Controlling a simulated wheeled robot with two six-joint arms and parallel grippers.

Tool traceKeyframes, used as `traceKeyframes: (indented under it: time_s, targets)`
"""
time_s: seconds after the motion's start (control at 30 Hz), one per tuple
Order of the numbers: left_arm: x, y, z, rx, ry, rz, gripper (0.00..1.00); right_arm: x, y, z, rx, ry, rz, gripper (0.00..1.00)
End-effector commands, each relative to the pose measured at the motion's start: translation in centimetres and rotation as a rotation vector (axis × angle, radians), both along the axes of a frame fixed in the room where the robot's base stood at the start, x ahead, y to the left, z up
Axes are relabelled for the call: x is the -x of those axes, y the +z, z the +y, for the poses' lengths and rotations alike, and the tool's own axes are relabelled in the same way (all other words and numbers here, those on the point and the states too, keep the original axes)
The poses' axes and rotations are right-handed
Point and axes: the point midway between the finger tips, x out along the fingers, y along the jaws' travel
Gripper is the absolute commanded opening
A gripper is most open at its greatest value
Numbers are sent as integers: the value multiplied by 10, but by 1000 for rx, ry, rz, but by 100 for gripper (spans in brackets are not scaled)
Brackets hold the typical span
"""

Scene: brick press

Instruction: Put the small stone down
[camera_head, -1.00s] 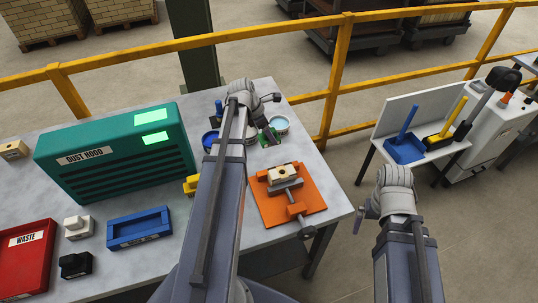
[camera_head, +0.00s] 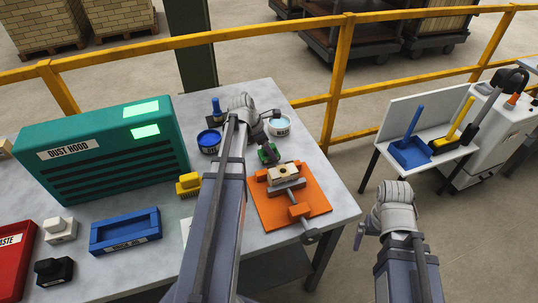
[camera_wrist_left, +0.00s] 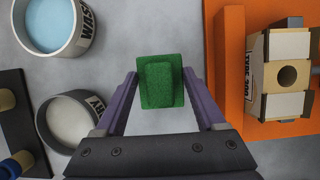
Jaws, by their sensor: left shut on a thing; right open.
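The small stone is a green block with a raised grip (camera_wrist_left: 160,85), seen from above in the left wrist view. My left gripper (camera_wrist_left: 160,92) is shut on it, with a purple finger at each side. In the head view the green stone (camera_head: 268,153) is over the grey table, just behind the orange vise plate (camera_head: 318,201) and in front of the wash bowl. I cannot tell whether it touches the table. My right gripper (camera_head: 360,238) is open and empty, off the table's right side.
A pale brick with a hole (camera_wrist_left: 288,76) sits in the vise on the orange plate. The wash bowl (camera_wrist_left: 52,25) and a second round pot (camera_wrist_left: 70,118) stand left of the stone in the wrist view. A yellow brush (camera_head: 188,185) and green dust hood (camera_head: 105,150) stand farther left.

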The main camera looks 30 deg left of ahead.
Motion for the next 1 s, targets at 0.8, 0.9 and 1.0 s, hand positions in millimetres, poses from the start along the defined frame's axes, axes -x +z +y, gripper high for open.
traceKeyframes:
  time_s: [0.8, 0.9, 1.0]
  targets:
    - [0, -9, 0, 0, 0, 0, 100, 0, -9, 0, 0, 0, 0, 100]
    - [0, -9, 0, 0, 0, 0, 100, 0, -9, 0, 0, 0, 0, 100]
    - [0, -7, 0, 0, 0, 0, 100, 0, -7, 0, 0, 0, 0, 100]
